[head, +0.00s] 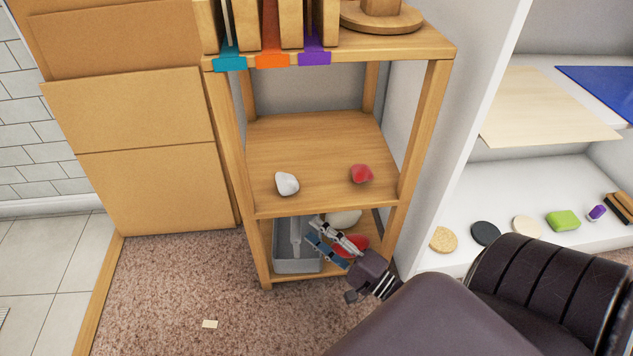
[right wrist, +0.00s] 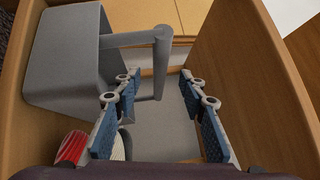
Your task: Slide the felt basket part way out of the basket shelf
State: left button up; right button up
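The felt basket (head: 282,265) is a grey open box on the bottom level of the wooden basket shelf (head: 325,210). It stands at the left of that level. In the right wrist view the grey basket (right wrist: 65,62) fills the upper left, and its grey handle (right wrist: 160,62) sticks out to the right with a bar at its end. My right gripper (head: 315,230) reaches into the bottom level at the basket's right side. In the right wrist view its fingers (right wrist: 159,82) are apart, with the handle bar showing between the tips. I cannot tell whether they touch. My left gripper is not in view.
A white lump (head: 343,219) and a red one (head: 351,244) lie on the bottom level right of the basket. White (head: 287,184) and red (head: 361,174) lumps lie on the middle level. Brown panels (head: 150,150) stand left. Carpet (head: 180,290) in front is mostly clear.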

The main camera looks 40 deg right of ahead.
aim_at(297, 218)
jog(key=b+x, duration=0.3)
jog(key=x, duration=0.4)
jog(key=shift+b, duration=0.4)
jog(key=shift+w+a+r, duration=0.1)
jog(key=shift+w+a, duration=0.05)
jog(key=shift+w, duration=0.25)
grip_shut()
